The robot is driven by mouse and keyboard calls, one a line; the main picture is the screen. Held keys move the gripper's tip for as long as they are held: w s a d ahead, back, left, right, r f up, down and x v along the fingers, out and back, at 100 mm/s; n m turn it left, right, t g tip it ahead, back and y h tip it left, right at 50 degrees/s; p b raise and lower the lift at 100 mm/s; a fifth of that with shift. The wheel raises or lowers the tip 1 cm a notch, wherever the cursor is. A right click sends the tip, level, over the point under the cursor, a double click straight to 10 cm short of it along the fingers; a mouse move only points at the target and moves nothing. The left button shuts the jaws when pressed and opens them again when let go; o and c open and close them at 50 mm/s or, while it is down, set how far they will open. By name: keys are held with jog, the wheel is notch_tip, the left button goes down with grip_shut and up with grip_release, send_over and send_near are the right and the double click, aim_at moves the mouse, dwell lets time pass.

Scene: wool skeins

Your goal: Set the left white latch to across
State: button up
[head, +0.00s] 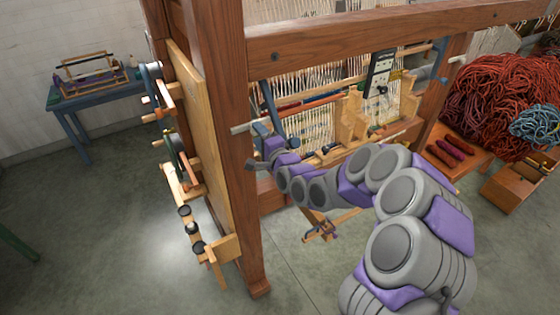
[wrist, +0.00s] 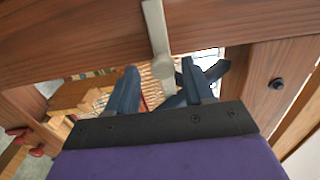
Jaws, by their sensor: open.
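The left white latch (head: 246,128) is a pale bar at the loom's left front post, lying nearly level in the head view. In the wrist view the latch (wrist: 155,32) runs down from the top edge over a wooden beam, its lower end between my fingers. My gripper (head: 262,133) is at the latch in the head view. In the wrist view my gripper (wrist: 159,78) is open, with one blue finger on each side of the latch end. I cannot tell whether either finger touches it. A similar pale latch (head: 458,59) is on the right post.
The wooden post (head: 232,170) and upper beam (head: 370,38) stand close to my gripper. Warp threads and wooden loom parts lie behind. Red wool (head: 505,95) is heaped at the right. A blue table (head: 75,100) stands far left, with clear floor before it.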

jog(key=b+v, duration=1.1)
jog(key=v, duration=0.3)
jog(key=shift+d, duration=0.25)
jog(key=shift+s, duration=0.1)
